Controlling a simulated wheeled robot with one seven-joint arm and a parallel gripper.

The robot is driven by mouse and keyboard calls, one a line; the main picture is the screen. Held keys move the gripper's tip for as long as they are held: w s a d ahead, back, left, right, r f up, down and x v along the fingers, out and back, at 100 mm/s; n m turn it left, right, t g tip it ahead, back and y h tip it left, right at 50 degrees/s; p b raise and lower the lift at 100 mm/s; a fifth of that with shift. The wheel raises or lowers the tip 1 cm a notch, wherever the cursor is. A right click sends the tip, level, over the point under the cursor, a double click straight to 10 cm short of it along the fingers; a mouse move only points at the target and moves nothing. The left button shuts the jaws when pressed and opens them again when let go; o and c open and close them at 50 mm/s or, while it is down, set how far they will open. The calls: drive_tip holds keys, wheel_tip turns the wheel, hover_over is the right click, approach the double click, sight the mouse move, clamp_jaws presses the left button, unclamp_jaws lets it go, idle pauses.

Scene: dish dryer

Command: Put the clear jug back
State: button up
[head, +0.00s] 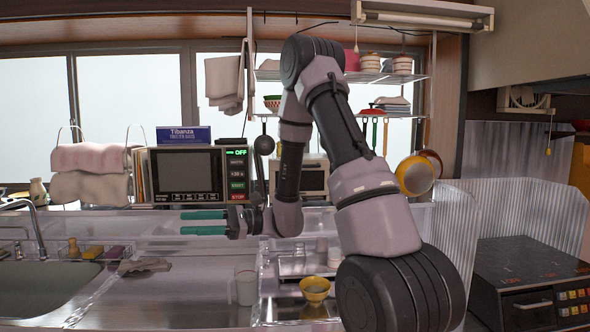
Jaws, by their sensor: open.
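A pale, see-through upright vessel (247,288) stands on the steel counter at the lower middle; it may be the clear jug, but I cannot be sure. My gripper (184,223) has two teal fingers that point left, apart from each other with nothing between them. It is above and to the left of the vessel, in front of the microwave, and does not touch the vessel. A clear, low dish dryer or tray (290,272) with small items in it is to the right of the vessel, partly hidden by my arm.
A yellow bowl (314,290) stands right of the vessel. The sink (45,285) is at left, with a crumpled cloth (145,266) beside it. A microwave (188,175) stands behind my gripper. A stove (530,280) is at right.

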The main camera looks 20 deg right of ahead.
drive_tip(key=s+d+r+n+g+h, duration=0.2)
drive_tip(key=s+d+r+n+h, duration=0.15)
drive_tip(key=s, duration=0.25)
drive_tip(key=s+d+r+n+g+h, duration=0.1)
drive_tip(key=s+d+r+n+h, duration=0.1)
drive_tip(key=s+n+h, duration=0.4)
drive_tip(key=s+d+r+t+h, duration=0.1)
drive_tip(key=d+r+t+h, duration=0.3)
drive_tip(key=d, duration=0.3)
drive_tip(key=s+d+r+t+h, duration=0.2)
drive_tip(key=d+r+t+h, duration=0.1)
drive_tip(key=d+r+t, duration=0.1)
drive_tip(key=d+t, duration=0.1)
drive_tip(key=d, duration=0.1)
drive_tip(key=shift+d+r+t+h, duration=0.15)
drive_tip(key=shift+d+t+h, duration=0.2)
drive_tip(key=shift+t, duration=0.05)
drive_tip(key=shift+m, duration=0.25)
